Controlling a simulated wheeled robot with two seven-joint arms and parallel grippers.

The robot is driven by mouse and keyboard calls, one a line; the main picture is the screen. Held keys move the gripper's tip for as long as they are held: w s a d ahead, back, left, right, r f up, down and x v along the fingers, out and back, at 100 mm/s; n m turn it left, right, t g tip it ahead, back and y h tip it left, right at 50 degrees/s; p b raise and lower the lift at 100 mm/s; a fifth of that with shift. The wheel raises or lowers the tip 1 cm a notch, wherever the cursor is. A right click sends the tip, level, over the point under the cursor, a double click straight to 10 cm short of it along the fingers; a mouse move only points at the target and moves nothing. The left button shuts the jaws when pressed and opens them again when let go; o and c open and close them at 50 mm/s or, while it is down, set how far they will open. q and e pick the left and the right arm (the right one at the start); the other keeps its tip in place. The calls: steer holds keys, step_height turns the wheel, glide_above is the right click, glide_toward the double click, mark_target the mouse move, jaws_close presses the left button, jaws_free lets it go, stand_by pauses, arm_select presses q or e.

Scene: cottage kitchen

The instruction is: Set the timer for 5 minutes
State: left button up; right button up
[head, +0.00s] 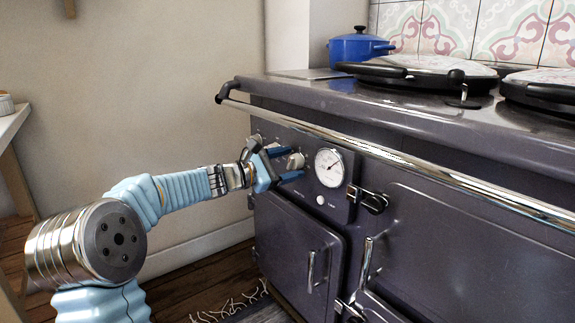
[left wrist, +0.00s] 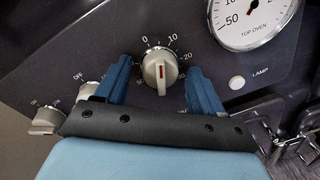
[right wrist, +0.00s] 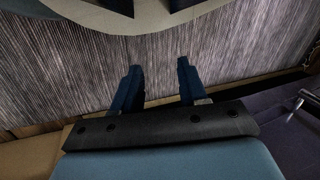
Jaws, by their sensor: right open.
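The timer knob (left wrist: 160,70) is a silver dial with a red mark on its face, set on the dark stove front. My left gripper (left wrist: 160,86) is open, with one blue finger on each side of the knob and a visible gap on both sides. In the head view my left gripper (head: 286,165) is at the control panel, and the knob (head: 296,161) shows partly between its fingers. My right gripper (right wrist: 158,72) is open and empty above a striped rug; it is not in the head view.
A round top oven gauge (head: 329,167) sits right of the knob, with a small lamp (left wrist: 236,82) below it. More knobs (left wrist: 47,120) lie to the left. A chrome rail (head: 400,155) runs along the stove front above the panel. A blue pot (head: 357,47) stands on top.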

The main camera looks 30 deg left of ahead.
arm_select(q)
steer(key=v, duration=1.4)
steer(key=shift+d+f, duration=0.1)
